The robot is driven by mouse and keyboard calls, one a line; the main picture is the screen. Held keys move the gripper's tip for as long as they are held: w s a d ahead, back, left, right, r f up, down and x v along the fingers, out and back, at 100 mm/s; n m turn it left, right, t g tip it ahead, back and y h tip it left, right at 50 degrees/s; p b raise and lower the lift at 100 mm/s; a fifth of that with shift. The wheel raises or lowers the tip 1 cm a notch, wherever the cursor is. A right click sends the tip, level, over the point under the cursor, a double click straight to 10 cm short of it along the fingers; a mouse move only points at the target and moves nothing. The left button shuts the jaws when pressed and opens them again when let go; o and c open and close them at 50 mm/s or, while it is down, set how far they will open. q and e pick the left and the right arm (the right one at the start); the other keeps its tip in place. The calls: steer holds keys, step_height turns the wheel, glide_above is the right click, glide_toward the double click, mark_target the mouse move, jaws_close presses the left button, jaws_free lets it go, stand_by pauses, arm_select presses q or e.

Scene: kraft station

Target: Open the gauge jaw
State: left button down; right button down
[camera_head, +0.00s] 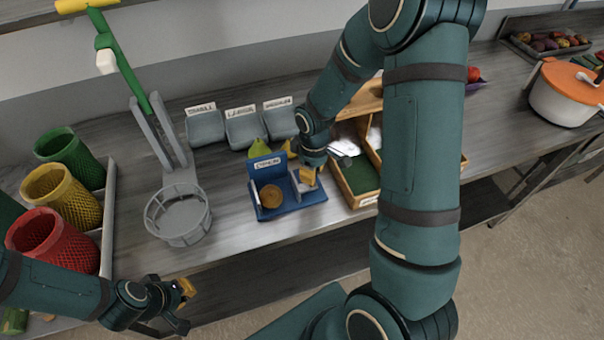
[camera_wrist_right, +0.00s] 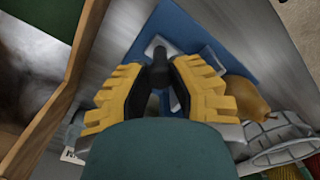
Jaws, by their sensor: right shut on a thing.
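The gauge is a blue tray (camera_head: 272,213) with a labelled upright back plate, standing on the bench. A brown pear-like fruit (camera_head: 271,196) lies in it and also shows in the right wrist view (camera_wrist_right: 247,98). The grey jaw (camera_head: 297,184) is at the gauge's right side, partly hidden by my right gripper (camera_head: 311,176). In the right wrist view, my right gripper's yellow fingers (camera_wrist_right: 158,90) are closed on a dark upright handle (camera_wrist_right: 158,52) over the grey jaw. My left gripper (camera_head: 184,306) is low at the front left, apart from the gauge, empty and seemingly open.
A grey round basket (camera_head: 180,218) stands left of the gauge. A wooden divided box (camera_head: 362,200) is close on its right. Green pears (camera_head: 260,149) and grey labelled bins (camera_head: 244,128) are behind. Red, yellow and green mesh baskets (camera_head: 62,196) stand at the far left.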

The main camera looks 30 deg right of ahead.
steer(key=c, duration=0.7)
jaws_free()
steer(key=shift+f, duration=0.1)
steer(key=shift+c, duration=0.2)
step_height(320, 180, up, 12)
